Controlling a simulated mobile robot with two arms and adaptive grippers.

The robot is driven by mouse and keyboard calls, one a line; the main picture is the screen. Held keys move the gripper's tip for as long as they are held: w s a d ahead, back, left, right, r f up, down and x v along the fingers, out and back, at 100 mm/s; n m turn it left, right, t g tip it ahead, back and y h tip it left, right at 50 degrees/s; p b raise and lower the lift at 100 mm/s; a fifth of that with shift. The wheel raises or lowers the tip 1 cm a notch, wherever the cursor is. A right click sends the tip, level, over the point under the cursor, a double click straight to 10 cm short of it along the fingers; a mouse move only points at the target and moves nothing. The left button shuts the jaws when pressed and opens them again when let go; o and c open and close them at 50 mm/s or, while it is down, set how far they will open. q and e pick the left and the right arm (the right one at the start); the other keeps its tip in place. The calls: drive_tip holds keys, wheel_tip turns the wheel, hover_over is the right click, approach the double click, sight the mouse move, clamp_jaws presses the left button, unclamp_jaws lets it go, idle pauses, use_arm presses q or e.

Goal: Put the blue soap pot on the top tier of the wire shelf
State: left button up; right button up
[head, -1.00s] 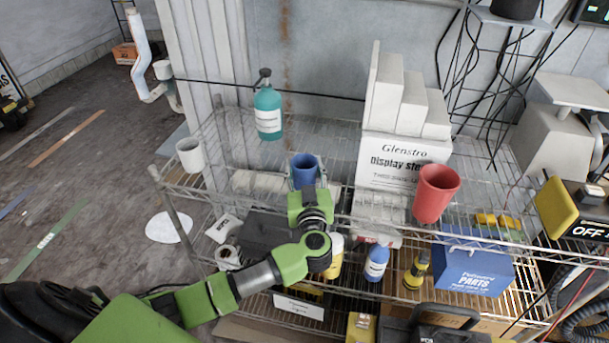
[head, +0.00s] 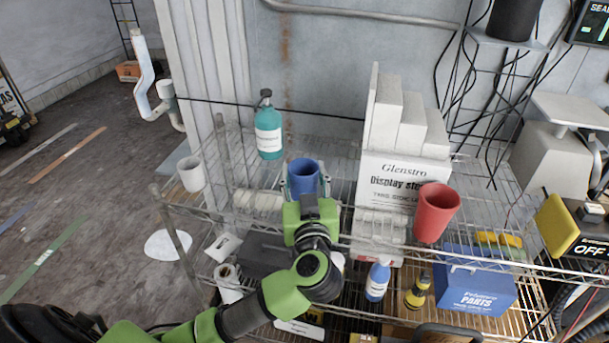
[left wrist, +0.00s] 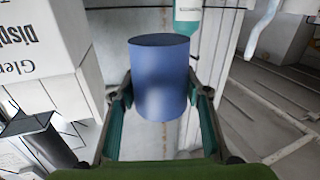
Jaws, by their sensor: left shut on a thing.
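The blue soap pot (head: 303,174) is upright in my left gripper (head: 303,188), at the middle of the wire shelf's top tier (head: 335,222). The gripper's fingers lie on either side of the pot. In the left wrist view the pot (left wrist: 160,80) is between the two fingers (left wrist: 160,108). I cannot tell whether its base touches the wires or is a little above them. My left wrist hides part of the tiers below. My right gripper is not in view.
On the top tier stand a white cup (head: 190,173), a teal bottle (head: 268,132), white display steps (head: 400,125) and a red cup (head: 435,212). The steps are close to the right of the pot. Lower tiers hold a blue parts box (head: 475,287) and small bottles.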

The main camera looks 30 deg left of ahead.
sight(303, 184)
use_arm(q)
drive_tip(key=s+d+r, duration=0.1)
drive_tip(key=s, duration=0.1)
drive_tip(key=s+d+r, duration=0.1)
drive_tip(key=s, duration=0.1)
drive_tip(key=s+d+r, duration=0.1)
drive_tip(key=s, duration=0.1)
drive_tip(key=shift+s, duration=0.1)
drive_tip(key=shift+s+a+f, duration=0.1)
drive_tip(key=shift+s+f, duration=0.25)
drive_tip(key=shift+f, duration=0.1)
drive_tip(key=s+d+f+m+t+h, duration=0.1)
drive_tip(key=s+d+f+m+h, duration=0.2)
drive_tip(key=s+f+h, duration=0.1)
drive_tip(key=s+d+f+m+t+h, duration=0.2)
drive_tip(key=s+d+f+m+h, duration=0.1)
drive_tip(key=s, duration=0.5)
drive_tip(key=f+h, duration=0.1)
drive_tip(key=h, duration=0.1)
drive_tip(key=shift+s+h, duration=0.25)
drive_tip(key=shift+h, duration=0.15)
drive_tip(key=shift+f, duration=0.1)
